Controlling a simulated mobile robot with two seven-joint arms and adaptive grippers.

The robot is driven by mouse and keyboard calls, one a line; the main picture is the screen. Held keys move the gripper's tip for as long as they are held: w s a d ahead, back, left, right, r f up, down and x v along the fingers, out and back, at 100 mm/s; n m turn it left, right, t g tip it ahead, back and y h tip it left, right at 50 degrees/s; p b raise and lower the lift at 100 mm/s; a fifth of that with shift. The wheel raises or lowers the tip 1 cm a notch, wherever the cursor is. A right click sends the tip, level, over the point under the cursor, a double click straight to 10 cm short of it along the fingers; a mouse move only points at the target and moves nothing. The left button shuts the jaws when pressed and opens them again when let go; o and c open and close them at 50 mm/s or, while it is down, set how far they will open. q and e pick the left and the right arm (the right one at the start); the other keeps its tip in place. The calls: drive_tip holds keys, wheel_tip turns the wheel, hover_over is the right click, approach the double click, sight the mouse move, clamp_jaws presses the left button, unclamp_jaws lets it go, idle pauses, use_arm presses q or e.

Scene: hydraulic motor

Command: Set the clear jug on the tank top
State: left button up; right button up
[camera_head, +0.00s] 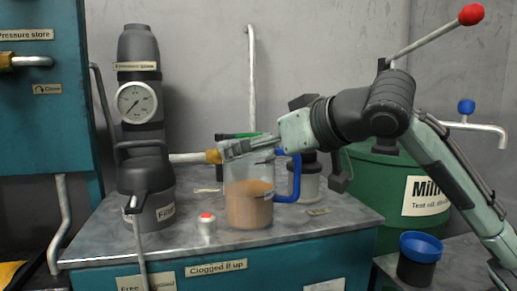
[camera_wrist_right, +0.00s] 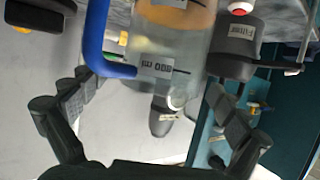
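The clear jug (camera_head: 249,208) with a blue handle holds brown liquid and stands upright on the grey tank top (camera_head: 300,230). Its handle points right. My right gripper (camera_head: 238,150) reaches in from the right at the height of the jug's rim. In the right wrist view, its two fingers (camera_wrist_right: 150,115) are wide apart. The jug (camera_wrist_right: 182,45) shows ahead of them with its 800 ml mark, and I see no grip on it. The blue handle (camera_wrist_right: 97,40) is on the left there. My left gripper is not in view.
A dark filter unit (camera_head: 150,190) with a gauge stands left of the jug. A small white button with a red top (camera_head: 207,223) is close to the jug's left front. A green drum (camera_head: 385,180) and a blue-rimmed cup (camera_head: 418,262) are at right.

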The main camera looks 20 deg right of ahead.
drive_tip(key=shift+r, duration=0.15)
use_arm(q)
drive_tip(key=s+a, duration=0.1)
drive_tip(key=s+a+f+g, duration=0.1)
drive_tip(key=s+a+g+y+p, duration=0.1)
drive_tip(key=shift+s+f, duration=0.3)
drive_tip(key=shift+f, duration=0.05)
use_arm(e)
drive_tip(key=v, duration=1.2)
